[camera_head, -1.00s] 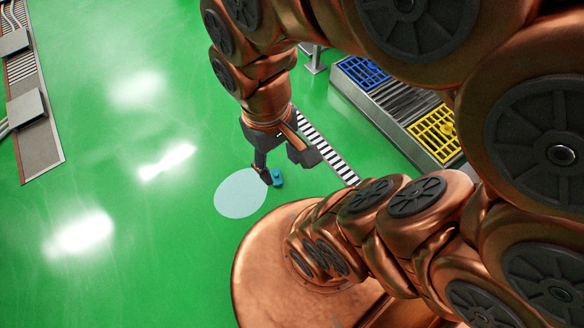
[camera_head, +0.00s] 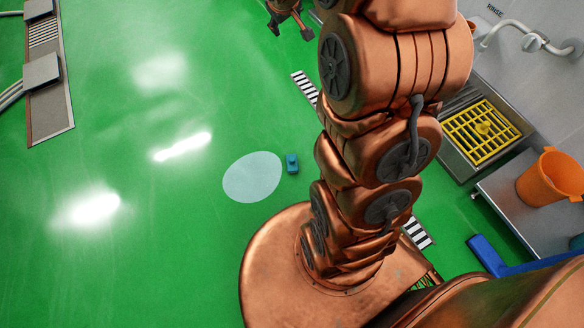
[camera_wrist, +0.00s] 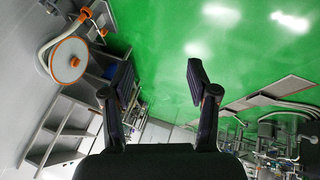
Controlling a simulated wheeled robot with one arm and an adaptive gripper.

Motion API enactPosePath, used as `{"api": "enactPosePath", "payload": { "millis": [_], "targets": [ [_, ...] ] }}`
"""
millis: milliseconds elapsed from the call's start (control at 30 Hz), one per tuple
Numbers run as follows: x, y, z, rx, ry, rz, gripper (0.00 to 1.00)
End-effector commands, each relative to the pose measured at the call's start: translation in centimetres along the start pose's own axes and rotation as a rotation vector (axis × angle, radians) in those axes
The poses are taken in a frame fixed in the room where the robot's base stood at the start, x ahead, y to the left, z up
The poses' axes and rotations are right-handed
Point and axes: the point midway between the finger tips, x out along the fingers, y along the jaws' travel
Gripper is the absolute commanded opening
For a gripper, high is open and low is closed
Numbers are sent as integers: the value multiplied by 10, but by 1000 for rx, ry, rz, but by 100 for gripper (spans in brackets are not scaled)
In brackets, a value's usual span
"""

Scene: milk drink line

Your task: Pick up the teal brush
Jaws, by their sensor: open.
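The teal brush (camera_head: 292,163) lies on the green floor in the head view, just right of a pale round patch (camera_head: 252,177). Nothing touches it. My gripper (camera_head: 291,22) is at the top edge of the head view, partly cut off, well away from the brush. In the wrist view my gripper (camera_wrist: 200,85) has its two fingers spread wide with nothing between them. The brush does not show in the wrist view.
A yellow grate (camera_head: 482,131) sits in a metal basin at the right. An orange bucket (camera_head: 550,180) stands on a metal table beside it. A blue object (camera_head: 488,256) is below. A hose reel (camera_wrist: 70,60) hangs on a wall in the wrist view. Floor left of the brush is clear.

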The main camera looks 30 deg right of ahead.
Motion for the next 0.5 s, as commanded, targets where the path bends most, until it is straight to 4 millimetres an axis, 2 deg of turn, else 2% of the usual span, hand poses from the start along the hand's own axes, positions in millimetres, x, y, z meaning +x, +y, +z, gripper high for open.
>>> {"api": "enactPosePath", "payload": {
  "millis": [33,100,300,500],
  "targets": [
    [31,2,-1,-7,19,5,59],
    [58,10,-12,-21,67,13,59],
    [141,26,-32,-66,187,19,59],
    [223,33,-36,-116,299,2,59]
  ]
}}
